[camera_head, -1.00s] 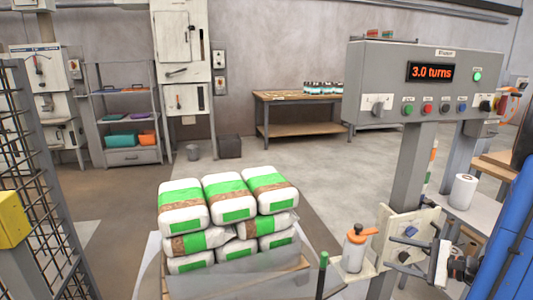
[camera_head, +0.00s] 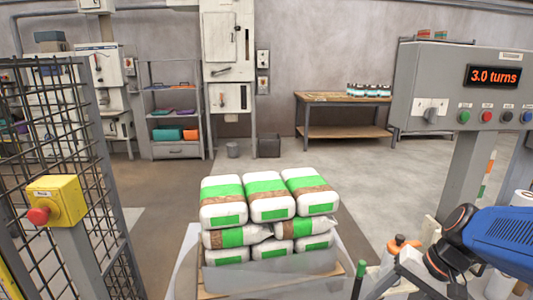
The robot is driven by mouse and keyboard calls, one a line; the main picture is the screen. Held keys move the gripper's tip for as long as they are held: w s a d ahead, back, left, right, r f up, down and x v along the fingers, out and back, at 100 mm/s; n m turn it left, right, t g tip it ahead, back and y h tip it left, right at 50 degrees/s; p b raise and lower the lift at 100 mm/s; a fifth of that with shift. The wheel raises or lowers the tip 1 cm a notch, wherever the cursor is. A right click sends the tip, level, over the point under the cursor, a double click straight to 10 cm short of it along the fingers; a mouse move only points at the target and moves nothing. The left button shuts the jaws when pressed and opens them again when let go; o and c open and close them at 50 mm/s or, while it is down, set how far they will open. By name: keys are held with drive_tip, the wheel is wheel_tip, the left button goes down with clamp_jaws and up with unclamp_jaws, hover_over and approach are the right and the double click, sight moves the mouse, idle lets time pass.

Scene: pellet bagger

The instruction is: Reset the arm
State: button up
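My blue arm (camera_head: 505,235) reaches in from the right edge and ends in a black wrist with orange rings (camera_head: 455,240) at the lower right. The wrist is in front of the grey control panel's post. I cannot make out the fingertips of my gripper among the grey and dark parts at the bottom right, so its opening is unclear. Nothing is visibly held.
A mesh fence (camera_head: 95,150) and a yellow box with a red button (camera_head: 55,200) are left. The control panel (camera_head: 460,90) reads "3.0 turns". Open floor lies behind the bags.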

drive_tip(key=s+r+n+t+h, duration=0.3)
drive_tip(key=s+r+n+h, duration=0.1)
drive_tip(key=s+r+n, duration=0.1)
drive_tip(key=shift+d+r+n+h, duration=0.25)
drive_tip(key=shift+n+h, duration=0.15)
drive_tip(key=shift+n, duration=0.1)
idle(0.8)
